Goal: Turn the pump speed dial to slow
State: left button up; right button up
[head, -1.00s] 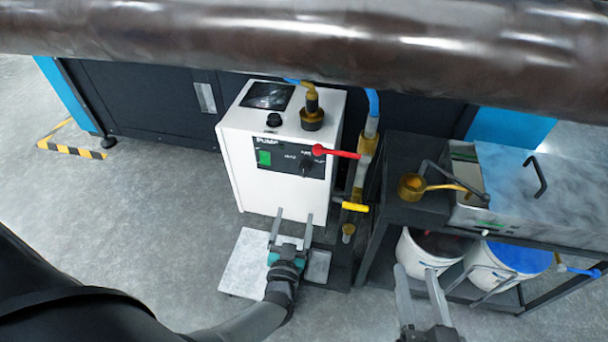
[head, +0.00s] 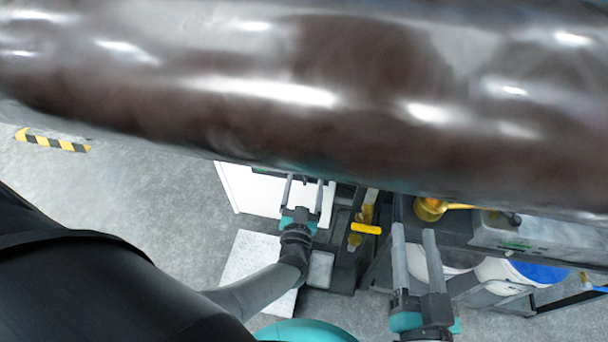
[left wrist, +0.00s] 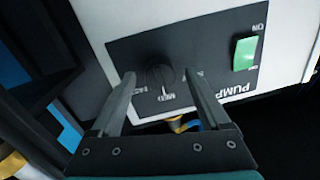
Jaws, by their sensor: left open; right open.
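The white pump box (head: 250,192) shows only in its lower part in the head view; its panel is hidden there. In the left wrist view its dark panel (left wrist: 215,50) appears upside down, with the black round speed dial (left wrist: 158,77) and lettering around it. I cannot tell exactly where the dial points. My left gripper (head: 304,182) is open in front of the panel. In the left wrist view its fingertips lie on either side of the dial; contact cannot be told. My right gripper (head: 414,231) is open and empty near the dark bench.
A large shiny dark roll (head: 300,100) crosses the head view and covers much of it. A green switch (left wrist: 245,54) is on the panel.

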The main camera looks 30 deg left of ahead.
pick_arm(q)
grip_shut()
dwell(0.8)
